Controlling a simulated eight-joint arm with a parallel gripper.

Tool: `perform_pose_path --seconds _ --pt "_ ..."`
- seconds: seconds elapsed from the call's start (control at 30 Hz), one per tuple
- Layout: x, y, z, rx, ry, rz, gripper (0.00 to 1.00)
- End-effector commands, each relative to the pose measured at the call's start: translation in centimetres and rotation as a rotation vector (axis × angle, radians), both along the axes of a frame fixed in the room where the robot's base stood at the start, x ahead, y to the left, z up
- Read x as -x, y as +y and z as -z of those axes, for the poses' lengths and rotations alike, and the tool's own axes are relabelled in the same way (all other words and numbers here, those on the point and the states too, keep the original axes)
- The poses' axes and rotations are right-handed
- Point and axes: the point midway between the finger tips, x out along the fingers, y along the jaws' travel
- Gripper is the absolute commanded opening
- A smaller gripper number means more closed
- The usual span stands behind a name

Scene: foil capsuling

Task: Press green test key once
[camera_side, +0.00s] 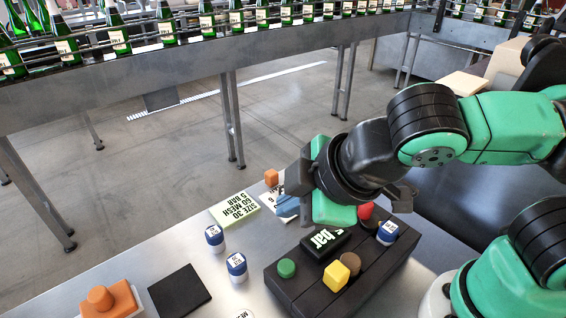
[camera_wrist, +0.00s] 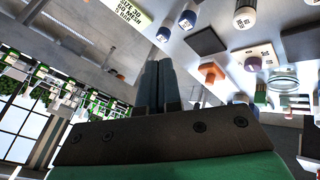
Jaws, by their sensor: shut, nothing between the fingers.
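The green key (camera_side: 287,267) is a round button at the near-left end of a dark block (camera_side: 300,289) in the side view. My gripper (camera_side: 286,208) is beyond the block's far edge in the side view, above the far part of the table and clear of the green key. Its slim blue-grey fingers are together and hold nothing. The fingers also show in the wrist view (camera_wrist: 158,68), pointing away from the camera. I cannot make out the green key in the wrist view.
The block also bears a yellow piece (camera_side: 335,275), a brown disc (camera_side: 350,263), a red knob (camera_side: 366,211) and a black "bar" display (camera_side: 325,243). Blue-and-white containers (camera_side: 236,266), a black pad (camera_side: 179,291) and an orange part (camera_side: 108,300) stand left.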

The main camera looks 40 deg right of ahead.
Motion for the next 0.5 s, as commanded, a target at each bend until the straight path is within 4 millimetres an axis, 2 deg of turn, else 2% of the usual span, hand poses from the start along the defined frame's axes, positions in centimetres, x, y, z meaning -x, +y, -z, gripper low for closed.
perform_pose_path --seconds 0.17,0.5 --pt "-0.1 0.1 0.8 -0.001 0.0 0.001 0.0" --pt "-0.1 0.1 5.0 -0.001 0.0 0.002 0.0"
